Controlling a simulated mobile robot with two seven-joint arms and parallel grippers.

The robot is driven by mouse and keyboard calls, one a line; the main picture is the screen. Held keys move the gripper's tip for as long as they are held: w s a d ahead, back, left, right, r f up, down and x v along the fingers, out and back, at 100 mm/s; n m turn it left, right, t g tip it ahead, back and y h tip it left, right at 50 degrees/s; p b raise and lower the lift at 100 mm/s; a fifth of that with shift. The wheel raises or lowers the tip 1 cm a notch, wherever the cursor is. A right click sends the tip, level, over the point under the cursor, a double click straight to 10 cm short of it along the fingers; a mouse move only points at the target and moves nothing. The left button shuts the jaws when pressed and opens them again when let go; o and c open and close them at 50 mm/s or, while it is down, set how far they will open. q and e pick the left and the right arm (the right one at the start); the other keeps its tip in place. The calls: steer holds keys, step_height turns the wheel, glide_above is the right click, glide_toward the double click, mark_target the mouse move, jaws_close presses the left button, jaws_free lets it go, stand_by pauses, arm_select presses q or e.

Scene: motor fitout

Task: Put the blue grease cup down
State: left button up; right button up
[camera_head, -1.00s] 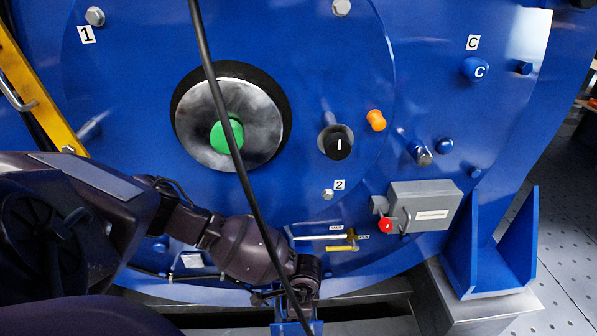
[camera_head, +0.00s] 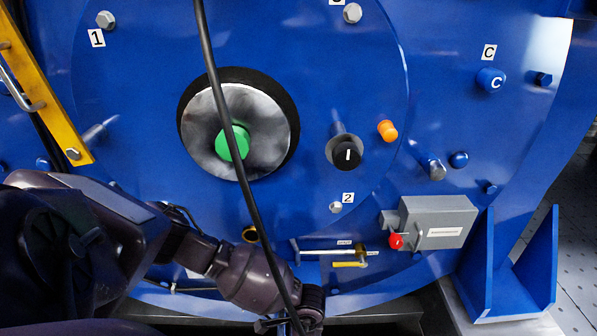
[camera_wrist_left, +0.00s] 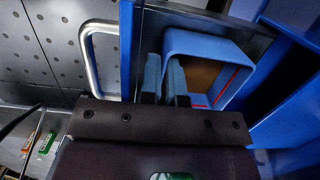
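My left gripper (camera_wrist_left: 164,85) shows in the left wrist view with its two fingers a narrow gap apart. A blue knob marked C (camera_head: 491,79) sits on the blue machine at upper right. My right gripper is not in view.
The machine face (camera_head: 320,80) carries a green-centred disc (camera_head: 234,145), a black knob (camera_head: 348,154), an orange plug (camera_head: 387,131) and a grey box with a red knob (camera_head: 438,222). A black cable (camera_head: 225,110) hangs in front. A yellow ladder rail (camera_head: 38,90) stands left.

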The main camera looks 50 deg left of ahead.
arm_select(q)
steer(key=shift+o, duration=0.5)
